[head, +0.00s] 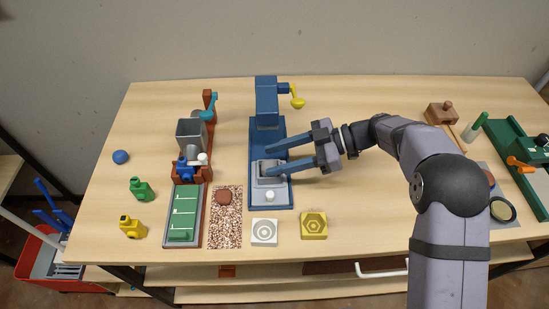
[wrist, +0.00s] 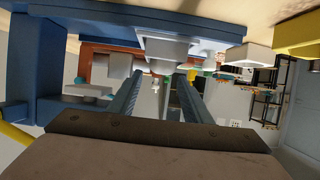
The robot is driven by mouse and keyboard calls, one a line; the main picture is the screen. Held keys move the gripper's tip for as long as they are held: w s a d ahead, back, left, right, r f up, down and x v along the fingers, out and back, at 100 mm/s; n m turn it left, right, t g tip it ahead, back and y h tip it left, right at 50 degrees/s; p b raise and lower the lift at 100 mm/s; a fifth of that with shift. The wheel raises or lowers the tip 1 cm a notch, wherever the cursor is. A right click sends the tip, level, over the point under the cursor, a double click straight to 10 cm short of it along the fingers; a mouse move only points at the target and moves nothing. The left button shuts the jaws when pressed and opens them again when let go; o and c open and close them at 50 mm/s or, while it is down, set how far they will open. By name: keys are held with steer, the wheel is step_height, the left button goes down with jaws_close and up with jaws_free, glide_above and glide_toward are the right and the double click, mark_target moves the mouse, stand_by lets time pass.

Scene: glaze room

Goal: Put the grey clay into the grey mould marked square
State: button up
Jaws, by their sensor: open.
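My gripper (head: 266,162) is open, its two blue fingers reaching left over the bed of the blue press. A grey block with a recessed top (head: 269,182), which looks like the grey mould, sits on that bed by the fingertips. The fingers partly cover it, and I cannot read a square mark. In the wrist view the fingers (wrist: 159,74) are apart with nothing held between them, and a grey block (wrist: 166,48) shows just beyond their tips. I cannot make out any grey clay; whether some lies in the mould is hidden.
The blue press (head: 267,100) with a yellow-ended lever stands behind my fingers. A white mould (head: 264,232) and a yellow hexagon mould (head: 313,226) lie in front. Brown clay (head: 223,196) is on a speckled mat. A blue ball (head: 120,156) lies far left.

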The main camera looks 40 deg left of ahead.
steer(key=b+v, duration=0.3)
steer(key=v, duration=0.8)
steer(key=shift+f, duration=0.1)
steer(key=d+f+m+t+h+p, duration=0.1)
steer(key=d+m+t, duration=0.1)
steer(key=d+m, duration=0.3)
steer(key=d+f+m+t+h+p, duration=0.1)
steer(key=d+f+m+t+h, duration=0.1)
steer(key=d+m, duration=0.3)
steer(key=d+f+m+t+h+p, duration=0.1)
steer(key=d+m+t, duration=0.1)
steer(key=d+m, duration=0.4)
steer(key=shift+s+d+f+h, duration=0.15)
steer(key=shift+d+h, duration=0.05)
steer(key=shift+d, duration=1.2)
steer(key=shift+s+d+f+h, duration=0.15)
steer(key=shift+d+h, duration=0.05)
steer(key=shift+d, duration=1.2)
steer(key=s+d+f+m+t+h+p, duration=0.1)
steer(key=s+d+m, duration=0.3)
steer(key=d, duration=0.5)
steer(key=s+d+f+m+t+h+p, duration=0.1)
steer(key=s+d+m+t+h, duration=0.1)
steer(key=s+d+m, duration=0.3)
steer(key=d+m+h, duration=0.1)
steer(key=d+m, duration=0.1)
steer(key=d, duration=0.2)
steer(key=shift+f+t+h+p, duration=0.3)
steer(key=shift+f+h, duration=0.1)
